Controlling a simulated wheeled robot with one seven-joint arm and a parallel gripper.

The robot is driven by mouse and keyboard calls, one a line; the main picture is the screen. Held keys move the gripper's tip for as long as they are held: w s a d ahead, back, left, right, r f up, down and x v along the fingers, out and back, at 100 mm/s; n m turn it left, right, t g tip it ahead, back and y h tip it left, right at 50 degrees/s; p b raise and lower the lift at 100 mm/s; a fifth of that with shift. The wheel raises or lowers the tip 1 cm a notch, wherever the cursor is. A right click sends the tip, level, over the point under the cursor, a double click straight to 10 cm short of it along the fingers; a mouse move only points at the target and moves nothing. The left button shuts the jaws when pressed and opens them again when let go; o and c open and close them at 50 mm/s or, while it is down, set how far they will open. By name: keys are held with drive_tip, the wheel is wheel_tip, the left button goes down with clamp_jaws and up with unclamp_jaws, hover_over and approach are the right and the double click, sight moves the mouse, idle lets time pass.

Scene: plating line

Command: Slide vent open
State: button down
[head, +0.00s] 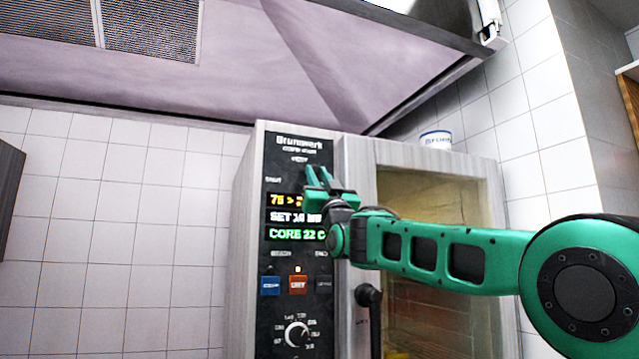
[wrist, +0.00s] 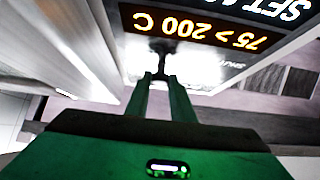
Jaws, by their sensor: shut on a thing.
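The oven's control panel (head: 283,262) is dark, with a small label near its top and a "SHUT" label (head: 273,180) at its left. My gripper (head: 317,174) is at the upper right of the panel, in front of it. In the wrist view my gripper (wrist: 160,77) has its fingertips closed together on a small dark vent slider knob (wrist: 161,48) that stands out from the panel. The panel appears upside down there, with the "SHUT" label (wrist: 235,64) to the right of the knob. In the head view the knob is hidden behind my fingers.
The lit display (head: 285,217) is just below my gripper. Coloured buttons (head: 298,285) and a round dial (head: 297,334) are lower down. The oven door (head: 440,260) and its dark handle (head: 368,296) are at the right. A hood (head: 230,65) hangs above.

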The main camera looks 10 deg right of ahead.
drive_tip(key=shift+d, duration=0.25)
drive_tip(key=c, duration=1.6)
unclamp_jaws()
drive_tip(key=shift+d, duration=0.1)
drive_tip(key=shift+o, duration=0.2)
drive_tip(key=shift+f, duration=0.1)
drive_tip(key=shift+s+f, duration=0.1)
drive_tip(key=shift+s, duration=0.05)
drive_tip(key=v, duration=1)
drive_tip(key=shift+f, duration=0.2)
